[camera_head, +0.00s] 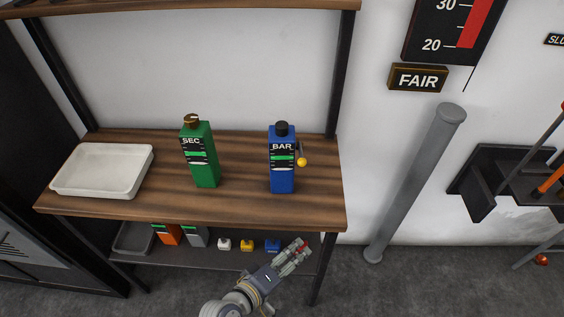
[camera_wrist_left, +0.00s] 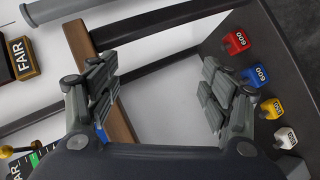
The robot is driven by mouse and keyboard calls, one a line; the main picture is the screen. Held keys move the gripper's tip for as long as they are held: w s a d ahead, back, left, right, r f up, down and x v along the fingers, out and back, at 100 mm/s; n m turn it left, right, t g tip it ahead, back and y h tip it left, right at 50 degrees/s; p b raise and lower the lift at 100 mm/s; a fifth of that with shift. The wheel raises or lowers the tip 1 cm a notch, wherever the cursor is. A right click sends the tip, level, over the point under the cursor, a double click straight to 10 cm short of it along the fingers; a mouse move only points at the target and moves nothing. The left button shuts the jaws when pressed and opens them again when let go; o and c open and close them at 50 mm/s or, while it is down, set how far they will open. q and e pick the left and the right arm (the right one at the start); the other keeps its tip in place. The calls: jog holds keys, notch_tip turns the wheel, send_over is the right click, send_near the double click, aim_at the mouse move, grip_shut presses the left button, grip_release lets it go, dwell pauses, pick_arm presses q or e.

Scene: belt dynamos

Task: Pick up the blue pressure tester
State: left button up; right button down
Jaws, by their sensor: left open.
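The blue pressure tester (camera_head: 282,178) is an upright blue bottle shape with a black cap, marked BAR. It stands on the wooden shelf, right of centre, with a yellow ball on a small lever at its right side. My left gripper (camera_head: 297,251) is open and empty, below and in front of the shelf's front edge, apart from the tester. In the left wrist view the open fingers (camera_wrist_left: 160,92) have nothing between them. Only part of a dark label with green and a yellow ball show at that view's lower left. My right gripper is not in view.
A green bottle-shaped device (camera_head: 203,160) marked SEC stands left of the tester. A white tray (camera_head: 101,193) sits at the shelf's left end. The lower shelf holds small coloured blocks, including a white one (camera_head: 224,244). A grey pipe (camera_head: 415,185) leans at right.

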pick_arm(q)
jog(key=w+d+r+n+t+h, duration=0.1)
jog(key=w+r+n+t, duration=0.15)
jog(key=r, duration=0.55)
jog(key=w+d+r+n+t+h, duration=0.1)
jog(key=d+r+n+t, duration=0.1)
jog(key=r+n, duration=0.35)
jog(key=n+t+y, duration=0.4)
jog(key=n+y, duration=0.6)
jog(key=n, duration=0.9)
send_near(282, 161)
jog(key=w+f, duration=0.1)
jog(key=w, duration=0.1)
jog(key=shift+w+f+n+g+y, duration=0.15)
jog(key=shift+f+n+g, duration=0.15)
jog(key=shift+n, duration=0.3)
jog(key=shift+w+f+n+g+y, duration=0.15)
jog(key=shift+f+n+g, duration=0.1)
jog(key=shift+n, duration=0.35)
jog(key=shift+w, duration=0.2)
jog(key=w+p, duration=0.1)
jog(key=w, duration=0.4)
jog(key=w+p, duration=0.1)
jog(key=w, duration=0.4)
jog(key=shift+a+f, duration=0.15)
jog(key=shift+a, duration=0.05)
